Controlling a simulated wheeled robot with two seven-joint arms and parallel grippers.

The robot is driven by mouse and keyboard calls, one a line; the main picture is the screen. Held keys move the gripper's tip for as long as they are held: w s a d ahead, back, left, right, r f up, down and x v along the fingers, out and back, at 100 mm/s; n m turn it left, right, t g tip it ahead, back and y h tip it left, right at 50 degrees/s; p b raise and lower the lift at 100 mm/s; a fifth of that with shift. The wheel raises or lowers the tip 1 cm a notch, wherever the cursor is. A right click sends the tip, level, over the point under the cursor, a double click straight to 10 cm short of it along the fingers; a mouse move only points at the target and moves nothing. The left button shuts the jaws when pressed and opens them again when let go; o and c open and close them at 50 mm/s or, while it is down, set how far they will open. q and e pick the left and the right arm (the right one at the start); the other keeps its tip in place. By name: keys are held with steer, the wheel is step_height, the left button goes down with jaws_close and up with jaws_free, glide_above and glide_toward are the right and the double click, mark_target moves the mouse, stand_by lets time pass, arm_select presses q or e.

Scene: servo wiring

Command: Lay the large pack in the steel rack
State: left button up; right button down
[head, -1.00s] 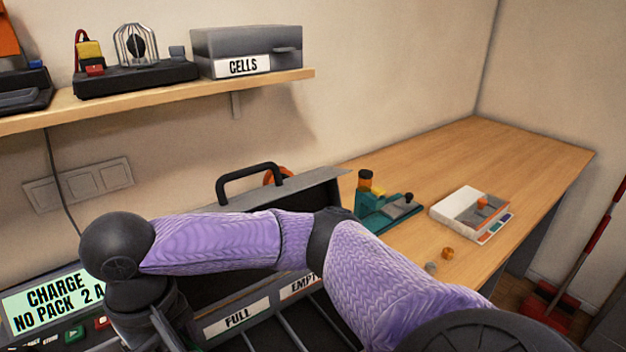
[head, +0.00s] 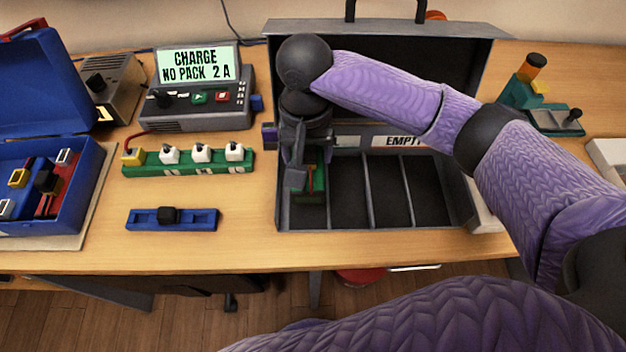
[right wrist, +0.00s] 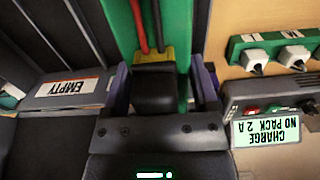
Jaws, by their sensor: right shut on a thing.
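The large pack is a green block (head: 317,182) with red and black leads and a yellow connector. My right gripper (head: 306,168) is shut on it. The pack is in the leftmost compartment of the grey steel rack (head: 380,229), partly hidden by the gripper; I cannot tell whether it touches the floor. In the right wrist view the green pack (right wrist: 122,25) runs away between the fingers, with its leads (right wrist: 149,25) on top. The rack's lid (head: 390,75) stands open. The other compartments look empty; an "EMPTY" label (head: 399,142) sits behind them. My left gripper is not in view.
Left of the rack are the charger (head: 195,108), reading "CHARGE NO PACK 2 A", a green strip with white plugs (head: 190,168), a blue slider tray (head: 140,220) and an open blue case (head: 80,205). A teal device (head: 540,118) stands right. Table front is mostly clear.

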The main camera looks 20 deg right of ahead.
step_height(320, 180, down, 3)
steer(key=shift+r+b, duration=0.1)
steer(key=shift+b, duration=0.2)
step_height(320, 180, down, 5)
steer(key=shift+f+b, duration=0.15)
steer(key=shift+b, duration=0.85)
jaws_free()
step_height(320, 180, up, 12)
steer(key=p, duration=0.4)
steer(key=shift+f+p, duration=0.25)
steer(key=shift+p, duration=0.15)
steer(key=shift+r, duration=0.35)
